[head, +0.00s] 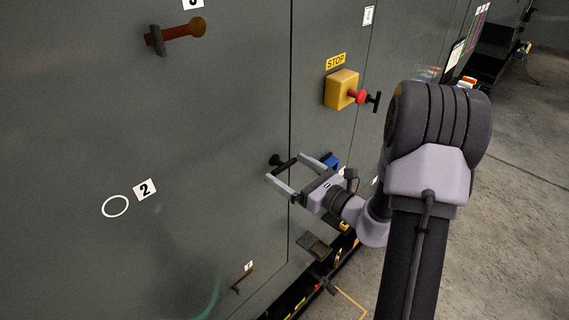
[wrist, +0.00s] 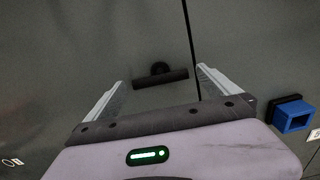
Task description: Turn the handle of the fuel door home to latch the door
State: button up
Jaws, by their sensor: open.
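A black T-shaped handle (head: 287,165) sits on the grey door panel (head: 220,120), just left of the vertical seam. In the wrist view the handle's bar (wrist: 160,80) lies nearly level, with its round base behind it on the panel. My gripper (head: 284,168) is open, with one finger to each side of the handle. In the wrist view the fingers of my gripper (wrist: 159,77) stand left and right of the bar, with a visible gap at each end. I cannot tell whether the fingertips reach the panel.
A yellow stop box (head: 341,89) with a red button juts out up and right of my gripper. A blue socket (wrist: 292,115) is close on the right. A rusty bar handle (head: 178,34) is at upper left, a small one (head: 242,279) below. Floor (head: 520,200) is open at right.

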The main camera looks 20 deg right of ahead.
aim_at(280, 164)
jog(key=shift+x, duration=1.15)
jog(key=shift+c, duration=0.2)
jog(key=c, duration=1.1)
jog(key=shift+o, duration=0.2)
